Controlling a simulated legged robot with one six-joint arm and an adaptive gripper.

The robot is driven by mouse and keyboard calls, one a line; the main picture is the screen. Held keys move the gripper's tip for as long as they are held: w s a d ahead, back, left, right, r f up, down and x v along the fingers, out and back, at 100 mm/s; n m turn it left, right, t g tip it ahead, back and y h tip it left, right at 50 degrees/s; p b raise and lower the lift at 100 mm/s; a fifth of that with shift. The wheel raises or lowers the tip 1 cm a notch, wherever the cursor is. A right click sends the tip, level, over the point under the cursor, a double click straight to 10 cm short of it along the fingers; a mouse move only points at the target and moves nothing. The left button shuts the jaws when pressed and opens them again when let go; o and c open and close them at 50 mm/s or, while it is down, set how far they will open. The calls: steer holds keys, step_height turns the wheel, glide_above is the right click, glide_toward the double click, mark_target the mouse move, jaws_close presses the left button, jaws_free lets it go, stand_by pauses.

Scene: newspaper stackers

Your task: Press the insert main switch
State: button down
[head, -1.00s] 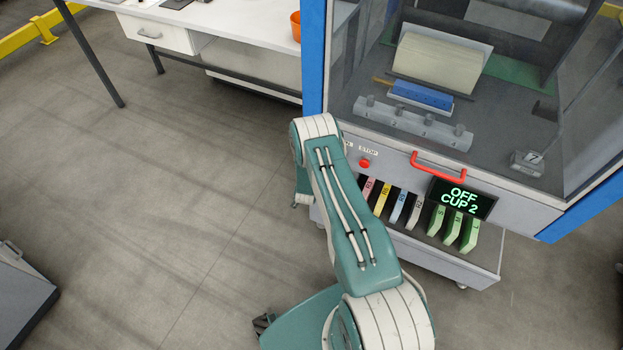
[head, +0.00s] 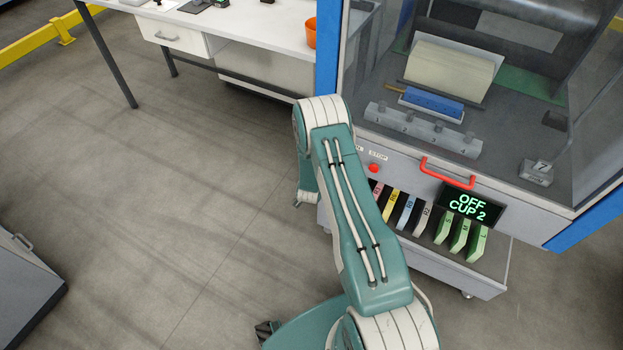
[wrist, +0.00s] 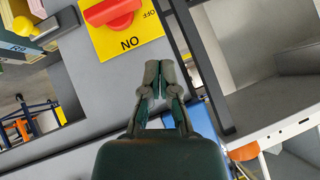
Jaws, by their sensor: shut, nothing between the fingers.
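A red rotary switch (wrist: 112,12) sits on a yellow plate (wrist: 145,30) lettered ON and OFF, at the top of the wrist view. The top of the switch is cut off by the frame edge. My gripper (wrist: 160,64) is shut and empty. Its fingertips show just below and right of the ON lettering, near the plate's lower corner. I cannot tell whether they touch the panel. The machine's display (head: 470,204) reads OFF CUP 2.
A red STOP button (head: 374,168) and a red handle (head: 447,172) are on the machine front. Coloured slanted levers (head: 408,213) stand below.

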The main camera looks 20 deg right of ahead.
steer(key=s+a+r, duration=0.1)
steer(key=a+r, duration=0.1)
steer(key=r, duration=0.1)
steer(key=shift+s+a, duration=0.4)
steer(key=shift+d, duration=0.25)
